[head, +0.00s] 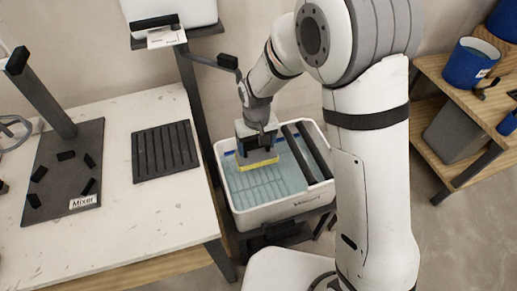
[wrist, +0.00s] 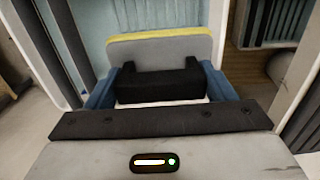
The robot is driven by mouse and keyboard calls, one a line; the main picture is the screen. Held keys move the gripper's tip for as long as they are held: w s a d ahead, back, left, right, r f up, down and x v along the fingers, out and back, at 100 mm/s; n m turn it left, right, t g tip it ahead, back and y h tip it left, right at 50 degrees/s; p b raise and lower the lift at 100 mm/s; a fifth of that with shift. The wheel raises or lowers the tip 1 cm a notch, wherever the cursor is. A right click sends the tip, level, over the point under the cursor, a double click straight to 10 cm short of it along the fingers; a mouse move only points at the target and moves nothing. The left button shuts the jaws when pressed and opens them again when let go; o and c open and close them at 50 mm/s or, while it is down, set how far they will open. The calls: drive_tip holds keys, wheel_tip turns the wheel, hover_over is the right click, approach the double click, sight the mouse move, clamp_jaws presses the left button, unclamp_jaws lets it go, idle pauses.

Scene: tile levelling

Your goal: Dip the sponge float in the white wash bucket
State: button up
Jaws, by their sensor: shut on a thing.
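The white wash bucket (head: 285,213) stands between the white table and my arm, holding pale blue water with a grid under it and dark rollers on its right side. My gripper (head: 257,148) is above the left part of the bucket, pointing down. It is shut on the sponge float (head: 259,164), whose yellow sponge edge faces down at or just above the water; I cannot tell whether it touches. In the wrist view the float (wrist: 160,50) shows a grey plate, yellow edge and black handle between my blue fingertips (wrist: 160,88). The bucket's wall (wrist: 67,52) shows beside it.
A white table (head: 150,225) at left bears a black mixer base (head: 62,180) and a black ribbed mat (head: 165,150). A dark post rises between table and bucket. A wooden shelf (head: 460,150) with blue buckets (head: 468,62) stands at right.

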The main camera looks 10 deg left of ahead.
drive_tip(key=shift+s+a+f, duration=0.1)
drive_tip(key=shift+a+f, duration=0.05)
drive_tip(key=shift+f, duration=0.1)
wheel_tip(320, 180, down, 19)
drive_tip(key=b, duration=1.4)
drive_tip(key=shift+f, duration=0.2)
drive_tip(key=shift+r, duration=0.1)
idle(0.6)
wheel_tip(320, 180, up, 19)
drive_tip(key=p, duration=1.3)
drive_tip(key=shift+r+p, duration=0.2)
drive_tip(key=shift+p, duration=0.15)
idle(0.4)
